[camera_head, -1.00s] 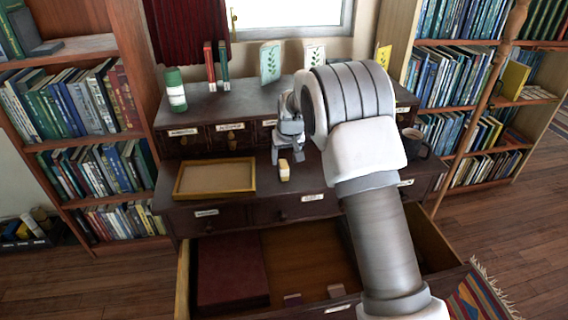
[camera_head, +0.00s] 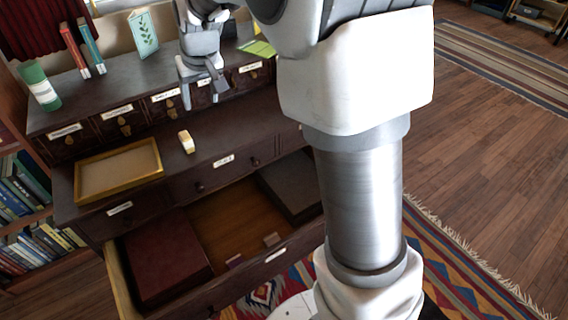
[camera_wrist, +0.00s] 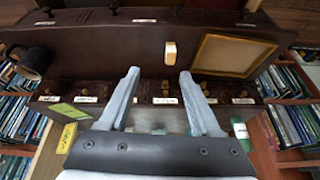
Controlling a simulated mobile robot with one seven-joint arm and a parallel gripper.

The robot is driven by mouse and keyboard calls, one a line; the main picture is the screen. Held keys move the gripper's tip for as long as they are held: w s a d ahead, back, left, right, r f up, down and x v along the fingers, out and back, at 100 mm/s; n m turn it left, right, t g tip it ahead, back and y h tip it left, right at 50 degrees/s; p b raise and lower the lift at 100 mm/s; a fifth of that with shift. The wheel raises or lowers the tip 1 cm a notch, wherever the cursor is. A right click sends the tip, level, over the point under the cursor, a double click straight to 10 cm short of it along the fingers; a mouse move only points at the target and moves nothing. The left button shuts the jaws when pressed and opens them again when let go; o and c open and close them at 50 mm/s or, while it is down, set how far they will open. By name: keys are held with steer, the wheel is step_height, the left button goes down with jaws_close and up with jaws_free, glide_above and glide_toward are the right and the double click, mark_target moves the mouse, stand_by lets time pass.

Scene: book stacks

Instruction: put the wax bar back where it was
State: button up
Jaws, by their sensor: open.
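In the wrist view the bar (camera_wrist: 170,52) lies just beyond my fingertips, beside the tray's yellow rim (camera_wrist: 234,75). My gripper (camera_head: 203,93) is open and empty, raised in front of the row of small labelled drawers, apart from the bar. Its two fingers also show in the wrist view (camera_wrist: 159,75) with nothing between them.
A large drawer below is pulled open; it holds a dark red box (camera_head: 165,262), a dark box (camera_head: 291,187) and two small blocks. Books and a green cylinder (camera_head: 39,86) stand on the upper shelf. A dark mug (camera_wrist: 36,61) is on the desk. The desk around the bar is clear.

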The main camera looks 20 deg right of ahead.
steer(key=s+d+r, duration=0.2)
steer(key=s+r, duration=0.1)
steer(key=s, duration=0.5)
steer(key=s+d+r, duration=0.3)
steer(key=s, duration=0.5)
steer(key=s+d+f+m+t+h, duration=0.1)
steer(key=s+d+f, duration=0.1)
steer(key=s, duration=1.2)
steer(key=shift+s+d+f, duration=0.15)
steer(key=shift+d, duration=0.15)
